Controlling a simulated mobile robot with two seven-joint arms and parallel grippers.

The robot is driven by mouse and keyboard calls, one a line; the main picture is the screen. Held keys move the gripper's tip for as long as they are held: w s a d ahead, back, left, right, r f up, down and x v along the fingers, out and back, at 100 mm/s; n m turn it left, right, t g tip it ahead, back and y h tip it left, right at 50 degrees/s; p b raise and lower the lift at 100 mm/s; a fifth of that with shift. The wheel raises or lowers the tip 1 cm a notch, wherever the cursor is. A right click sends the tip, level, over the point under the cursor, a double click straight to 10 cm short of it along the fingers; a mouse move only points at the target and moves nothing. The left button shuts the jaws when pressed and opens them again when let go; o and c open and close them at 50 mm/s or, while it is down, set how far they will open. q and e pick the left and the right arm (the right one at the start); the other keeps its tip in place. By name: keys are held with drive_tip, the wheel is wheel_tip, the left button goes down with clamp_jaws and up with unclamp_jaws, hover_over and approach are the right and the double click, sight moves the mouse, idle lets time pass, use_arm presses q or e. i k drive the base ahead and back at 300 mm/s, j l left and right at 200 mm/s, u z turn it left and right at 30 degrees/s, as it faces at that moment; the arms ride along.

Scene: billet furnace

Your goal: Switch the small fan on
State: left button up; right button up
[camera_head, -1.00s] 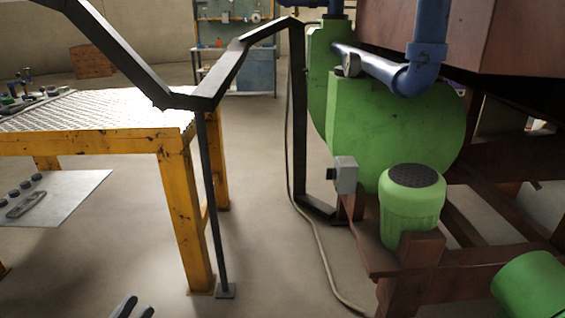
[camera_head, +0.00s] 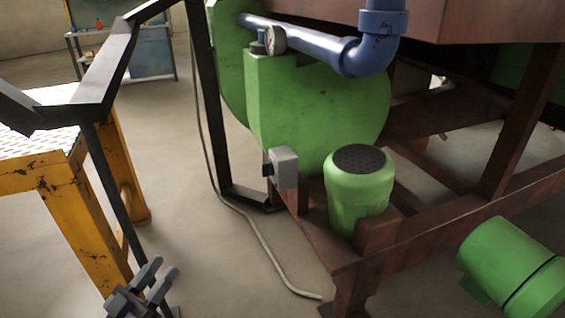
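A green fan housing (camera_head: 315,115) stands right of centre, with a green motor (camera_head: 357,190) with a dark ribbed cap in front of it. A small grey switch box (camera_head: 284,168) with a dark knob (camera_head: 267,170) on its left face sits at the frame's near left corner. My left gripper (camera_head: 157,274) is at the bottom left, well short of the box. Its two fingers are apart with nothing between them. My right gripper is not in view.
A black handrail (camera_head: 105,80) and a yellow platform (camera_head: 75,225) stand at the left. A brown steel frame (camera_head: 400,250) carries the motor. A cable (camera_head: 260,240) runs over the floor. A second green motor (camera_head: 510,265) lies lower right.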

sight(267, 168)
drive_tip(key=i+j+z, duration=0.2)
drive_tip(key=z, duration=0.15)
drive_tip(key=i+j+z, duration=0.15)
drive_tip(key=j+z, duration=0.25)
drive_tip(key=i+j+z, duration=0.2)
drive_tip(key=j, duration=0.15)
drive_tip(key=j+z, duration=0.2)
drive_tip(key=i+j, duration=0.05)
drive_tip(key=j, duration=0.05)
